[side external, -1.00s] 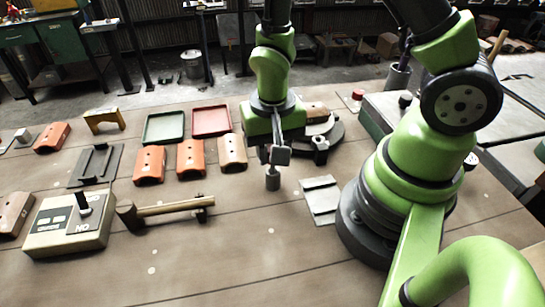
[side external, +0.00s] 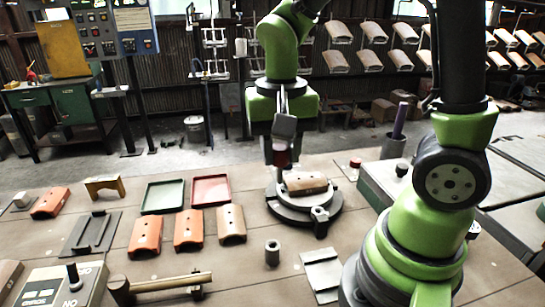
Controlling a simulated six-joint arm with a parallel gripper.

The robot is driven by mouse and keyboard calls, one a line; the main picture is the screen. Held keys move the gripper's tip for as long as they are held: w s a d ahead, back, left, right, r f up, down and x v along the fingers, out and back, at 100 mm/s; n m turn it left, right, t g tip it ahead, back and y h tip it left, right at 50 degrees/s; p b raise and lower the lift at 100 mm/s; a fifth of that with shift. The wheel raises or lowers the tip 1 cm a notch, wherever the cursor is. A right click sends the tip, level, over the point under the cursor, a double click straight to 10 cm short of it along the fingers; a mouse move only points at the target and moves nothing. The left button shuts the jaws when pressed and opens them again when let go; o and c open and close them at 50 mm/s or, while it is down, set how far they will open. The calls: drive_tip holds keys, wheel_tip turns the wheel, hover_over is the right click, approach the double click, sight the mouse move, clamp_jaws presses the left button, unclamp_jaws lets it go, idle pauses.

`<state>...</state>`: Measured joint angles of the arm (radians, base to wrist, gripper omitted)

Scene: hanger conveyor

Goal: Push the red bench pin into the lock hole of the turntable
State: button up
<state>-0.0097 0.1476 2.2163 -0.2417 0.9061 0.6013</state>
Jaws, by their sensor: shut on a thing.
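My gripper (side external: 283,145) is raised above the bench, pointing down and shut on the red bench pin (side external: 281,159). Only a short dark-red part of the pin shows below the jaws; the rest is hidden. The turntable (side external: 290,213) is a dark round base with a lighter disc, carrying a brown curved tile (side external: 305,183). In the picture the pin is just above the turntable's back left part, apart from it. A grey upright collar (side external: 320,214) stands at the turntable's front edge; I cannot tell whether it is the lock hole.
A grey hollow holder (side external: 272,253) stands empty on the bench in front of the turntable. A pale plate (side external: 321,270) lies to its right. Orange tiles (side external: 188,229), a green tray (side external: 163,196), a red tray (side external: 210,190) and a hammer (side external: 165,284) are to the left.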

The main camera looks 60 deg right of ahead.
drive_tip(key=s+d+f+m, duration=0.3)
drive_tip(key=d+f+m, duration=0.2)
drive_tip(key=d+f, duration=0.5)
drive_tip(key=shift+s+f, duration=0.4)
drive_tip(key=shift+f, duration=0.05)
drive_tip(key=shift+f, duration=2.55)
idle(0.9)
drive_tip(key=o, duration=0.7)
drive_tip(key=o, duration=0.5)
drive_tip(key=shift+o, duration=0.2)
wheel_tip(320, 180, up, 6)
idle(0.6)
